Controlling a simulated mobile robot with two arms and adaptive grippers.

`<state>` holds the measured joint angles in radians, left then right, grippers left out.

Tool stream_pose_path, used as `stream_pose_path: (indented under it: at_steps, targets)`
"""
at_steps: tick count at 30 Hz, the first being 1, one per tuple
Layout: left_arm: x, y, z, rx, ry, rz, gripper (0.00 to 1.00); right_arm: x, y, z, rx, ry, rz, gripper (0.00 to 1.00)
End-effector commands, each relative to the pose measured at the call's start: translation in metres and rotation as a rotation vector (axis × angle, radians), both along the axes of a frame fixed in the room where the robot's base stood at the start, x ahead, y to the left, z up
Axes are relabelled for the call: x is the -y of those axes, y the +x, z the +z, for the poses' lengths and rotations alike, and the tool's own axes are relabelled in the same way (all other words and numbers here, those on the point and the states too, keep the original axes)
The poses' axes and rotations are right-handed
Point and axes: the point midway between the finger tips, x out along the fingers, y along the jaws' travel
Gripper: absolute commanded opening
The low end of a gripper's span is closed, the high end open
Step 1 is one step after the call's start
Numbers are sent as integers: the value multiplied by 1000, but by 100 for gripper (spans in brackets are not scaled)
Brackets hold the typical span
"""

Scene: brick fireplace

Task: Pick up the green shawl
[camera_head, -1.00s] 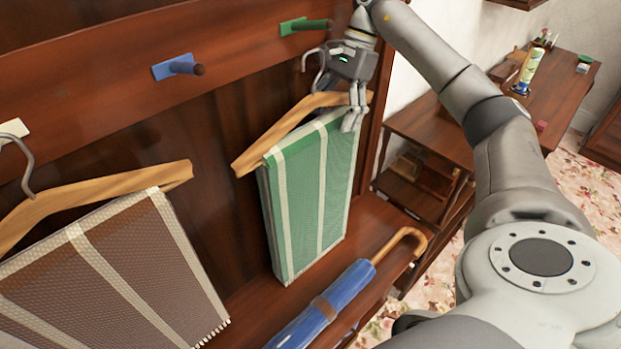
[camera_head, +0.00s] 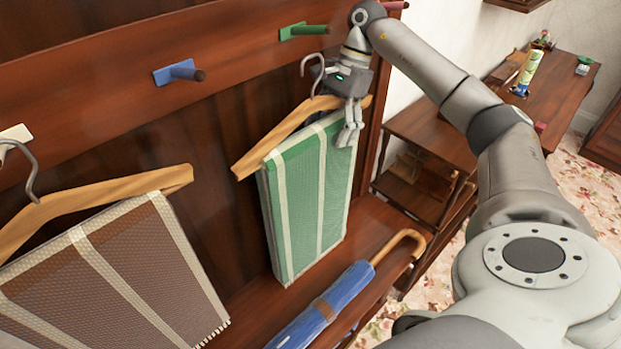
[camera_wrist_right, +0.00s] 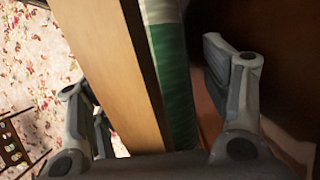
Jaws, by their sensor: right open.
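The green shawl (camera_head: 312,190), with pale stripes, hangs folded over a wooden hanger (camera_head: 268,140) in front of the dark wood panel. The hanger's hook shows beside my gripper, below the green peg (camera_head: 304,30). My right gripper (camera_head: 349,135) is at the shawl's upper right corner, pointing down. In the right wrist view its fingers are apart, with the wooden hanger (camera_wrist_right: 105,60) and the green shawl (camera_wrist_right: 177,95) between them. I cannot tell whether the fingers touch either one. My left gripper is not in view.
A brown striped shawl (camera_head: 125,270) hangs on another hanger (camera_head: 100,190) at the left. A blue peg (camera_head: 180,71) is on the rail. A blue umbrella (camera_head: 325,305) lies below the green shawl. A wooden side shelf (camera_head: 430,135) stands at the right.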

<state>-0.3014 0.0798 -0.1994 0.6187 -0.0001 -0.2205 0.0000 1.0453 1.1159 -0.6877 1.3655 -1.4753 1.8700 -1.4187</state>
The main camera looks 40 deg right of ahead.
Motion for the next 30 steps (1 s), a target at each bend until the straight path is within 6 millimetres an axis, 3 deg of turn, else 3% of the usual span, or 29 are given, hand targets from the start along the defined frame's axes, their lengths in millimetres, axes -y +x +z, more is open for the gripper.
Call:
stream_pose_path:
  at_steps: [9, 25, 30]
  targets:
    - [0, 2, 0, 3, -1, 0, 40, 0, 0, -1, 0, 0, 0, 70]
    - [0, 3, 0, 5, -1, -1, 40, 0, 0, -1, 0, 0, 0, 2]
    - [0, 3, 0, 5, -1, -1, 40, 0, 0, -1, 0, 0, 0, 0]
